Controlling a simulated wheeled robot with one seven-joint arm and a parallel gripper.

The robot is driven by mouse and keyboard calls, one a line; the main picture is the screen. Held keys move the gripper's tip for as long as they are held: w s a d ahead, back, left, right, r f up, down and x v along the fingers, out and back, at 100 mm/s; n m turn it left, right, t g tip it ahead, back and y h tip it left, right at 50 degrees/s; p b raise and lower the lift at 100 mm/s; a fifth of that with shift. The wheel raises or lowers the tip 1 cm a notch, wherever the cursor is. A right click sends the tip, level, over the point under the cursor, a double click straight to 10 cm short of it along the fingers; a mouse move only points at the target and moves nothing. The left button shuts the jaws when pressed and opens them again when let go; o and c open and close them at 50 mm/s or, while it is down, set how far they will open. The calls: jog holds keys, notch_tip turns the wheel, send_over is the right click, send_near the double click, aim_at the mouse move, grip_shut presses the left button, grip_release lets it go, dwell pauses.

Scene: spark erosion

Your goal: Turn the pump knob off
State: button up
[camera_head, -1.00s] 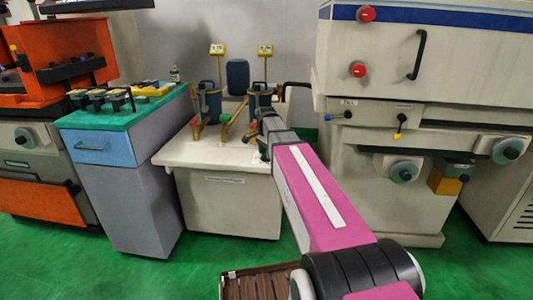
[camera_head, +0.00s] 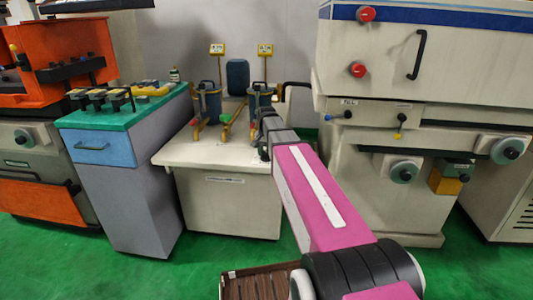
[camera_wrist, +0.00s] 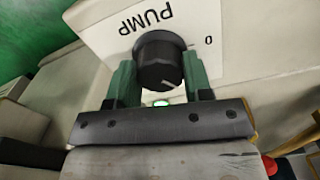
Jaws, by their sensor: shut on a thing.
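The black pump knob (camera_wrist: 158,50) stands out from a white plate (camera_wrist: 205,25) lettered PUMP, which appears upside down in the wrist view. A "0" with a short tick is printed to the right of the knob. A pale pointer line on the knob's face points toward the lower right of its rim. My gripper (camera_wrist: 159,70) has its two green fingers on either side of the knob, shut on it. In the head view the knob and my fingers are hidden; my arm reaches to the right front of the white cabinet (camera_head: 220,205).
The cabinet top carries blue cylinders (camera_head: 208,102) and two yellow signs (camera_head: 217,49). A green-topped workbench (camera_head: 110,118) stands to the left. A large white machine (camera_head: 420,60) with red buttons stands close on the right. A brown slatted tray (camera_head: 255,283) lies near my base.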

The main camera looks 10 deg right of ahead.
aim_at(266, 152)
jog(key=n, duration=0.5)
jog(key=shift+n, duration=0.3)
jog(key=n, duration=0.5)
jog(key=shift+n, duration=0.4)
jog(key=o, duration=0.9)
jog(key=shift+r, duration=0.1)
notch_tip(266, 152, up, 11)
jog(key=shift+f, duration=0.2)
